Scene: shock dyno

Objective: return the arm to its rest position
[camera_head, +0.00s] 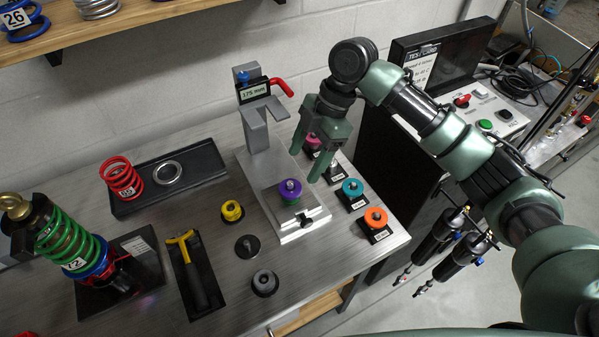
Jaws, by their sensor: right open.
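My right arm (440,130) comes in from the right and bends down over the bench. My right gripper (312,166) is open, with its two green fingers pointing down and nothing visible between them. It is just right of the column of the grey gauge fixture (259,134), behind a purple ring part (290,189) that sits on the fixture's base. A pink part (313,141) is partly hidden behind the gripper. My left gripper does not show.
Teal (353,188) and orange (376,217) ring parts stand at the bench's right. A black panel (385,160) and control box (485,119) stand right. A shelf (110,25) overhangs the back left.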

